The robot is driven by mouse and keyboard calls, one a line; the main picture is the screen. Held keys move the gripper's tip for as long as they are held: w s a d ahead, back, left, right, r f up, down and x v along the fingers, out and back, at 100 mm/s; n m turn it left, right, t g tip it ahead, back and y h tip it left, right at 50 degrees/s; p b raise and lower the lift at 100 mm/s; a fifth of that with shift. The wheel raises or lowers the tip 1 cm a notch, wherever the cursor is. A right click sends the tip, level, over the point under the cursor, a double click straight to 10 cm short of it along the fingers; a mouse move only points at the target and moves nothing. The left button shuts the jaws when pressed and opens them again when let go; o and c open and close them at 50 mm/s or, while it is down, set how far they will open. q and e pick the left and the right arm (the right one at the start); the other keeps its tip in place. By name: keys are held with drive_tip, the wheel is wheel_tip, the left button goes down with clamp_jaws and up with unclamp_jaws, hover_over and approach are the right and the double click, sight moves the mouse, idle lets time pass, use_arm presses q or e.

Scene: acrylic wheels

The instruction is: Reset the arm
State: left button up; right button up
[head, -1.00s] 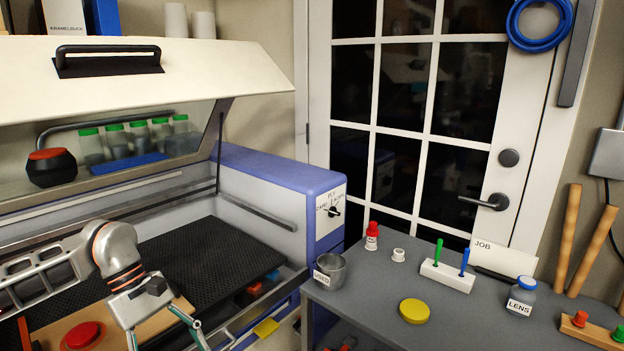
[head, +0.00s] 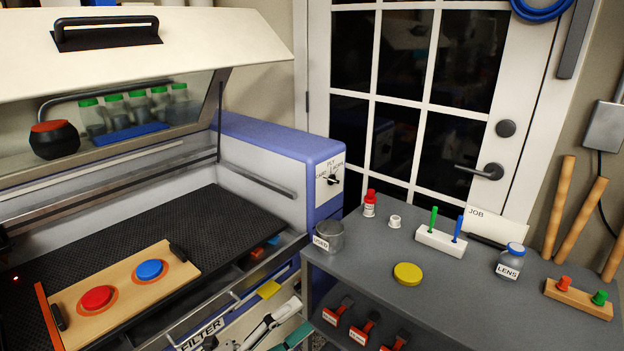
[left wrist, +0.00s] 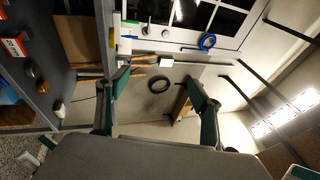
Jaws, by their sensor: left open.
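My left gripper shows in the left wrist view (left wrist: 158,80) with its two dark green fingers wide apart and nothing between them. In the head view, parts of my left arm and gripper (head: 290,338) show low at the bottom edge, in front of the open machine and left of the grey cart. The fingertips are cut off or hard to make out there. My right gripper is in neither view.
The open machine's black bed (head: 215,220) holds a wooden board (head: 130,290) with a red disc (head: 97,298) and a blue disc (head: 150,270).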

use_arm(q)
drive_tip(key=s+a+f+n+t+y, duration=0.1)
drive_tip(key=s+a+f+n+y, duration=0.1)
drive_tip(key=a+f+n+y, duration=0.5)
drive_tip(key=s+a+f+n+t+y, duration=0.2)
drive_tip(key=a+f+n+y, duration=0.2)
drive_tip(key=f+n, duration=0.6)
drive_tip(key=s+a+f+n+g+y+p, duration=0.1)
drive_tip(key=s+a+f+n+g+y, duration=0.2)
drive_tip(key=s+a+f+n, duration=0.3)
drive_tip(key=s+f+n+g, duration=0.1)
drive_tip(key=s+f+n, duration=0.1)
drive_tip(key=s+f, duration=0.2)
drive_tip(key=shift+s+f+n+g+y, duration=0.15)
drive_tip(key=shift+s+n+g+y, duration=0.2)
drive_tip(key=shift+s, duration=0.45)
